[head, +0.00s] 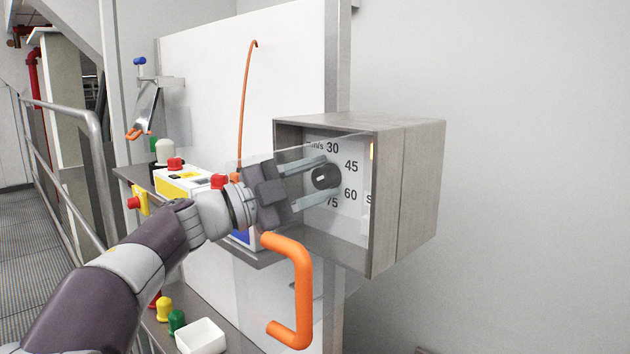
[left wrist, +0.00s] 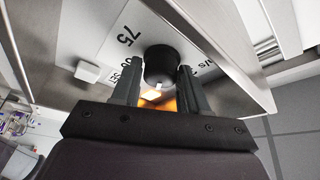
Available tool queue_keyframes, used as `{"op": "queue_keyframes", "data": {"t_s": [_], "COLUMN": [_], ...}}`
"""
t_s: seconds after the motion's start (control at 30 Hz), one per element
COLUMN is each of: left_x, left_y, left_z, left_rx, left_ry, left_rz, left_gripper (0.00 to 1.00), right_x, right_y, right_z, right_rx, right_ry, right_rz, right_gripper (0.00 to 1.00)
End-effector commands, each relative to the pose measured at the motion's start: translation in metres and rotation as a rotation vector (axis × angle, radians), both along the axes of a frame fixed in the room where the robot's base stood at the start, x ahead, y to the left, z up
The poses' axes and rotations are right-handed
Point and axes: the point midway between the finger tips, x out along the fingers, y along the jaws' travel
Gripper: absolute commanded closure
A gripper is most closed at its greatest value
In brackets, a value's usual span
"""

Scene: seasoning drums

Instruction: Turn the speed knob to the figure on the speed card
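The speed knob (head: 325,176) is a round black knob with a small pale mark, on a white dial (head: 352,215) inside a grey box. The figures 30, 45, 60 and 75 show around it; I cannot tell which one the mark faces. My left gripper (head: 330,180) reaches in with one finger above and one below the knob. In the left wrist view the knob (left wrist: 160,65) stands between the fingertips, with a slight gap seen at the sides. My right gripper is out of view.
A clear panel (head: 300,150) stands at the box's open front. An orange handle (head: 303,290) hangs below my left wrist. Red buttons (head: 175,163) and a yellow-white box are on the ledge behind my arm. A white tray (head: 201,337) sits low down. The grey wall right of the box is clear.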

Motion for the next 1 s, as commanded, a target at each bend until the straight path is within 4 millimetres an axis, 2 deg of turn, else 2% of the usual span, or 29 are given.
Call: {"op": "queue_keyframes", "data": {"t_s": [0.37, 0.47, 0.6, 0.8, 1.0], "left_x": [-0.001, -0.007, -0.024, -0.044, -0.053], "left_y": [0.003, 0.018, 0.053, 0.095, 0.113], "left_z": [-0.002, -0.009, -0.019, -0.026, -0.025], "left_rx": [0.0, 0.001, 0.0, 0.001, 0.0], "left_ry": [0.0, -0.001, -0.002, 0.0, 0.0], "left_rz": [0.001, 0.005, 0.008, 0.005, 0.001], "left_gripper": [0.38, 0.38, 0.38, 0.38, 0.38], "right_x": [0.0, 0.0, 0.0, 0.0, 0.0], "right_y": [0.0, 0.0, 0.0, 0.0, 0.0], "right_z": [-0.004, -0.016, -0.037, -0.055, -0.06], "right_rx": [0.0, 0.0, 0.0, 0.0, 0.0], "right_ry": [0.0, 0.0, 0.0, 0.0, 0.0], "right_rz": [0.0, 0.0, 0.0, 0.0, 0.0], "right_gripper": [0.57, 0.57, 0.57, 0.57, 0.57]}}
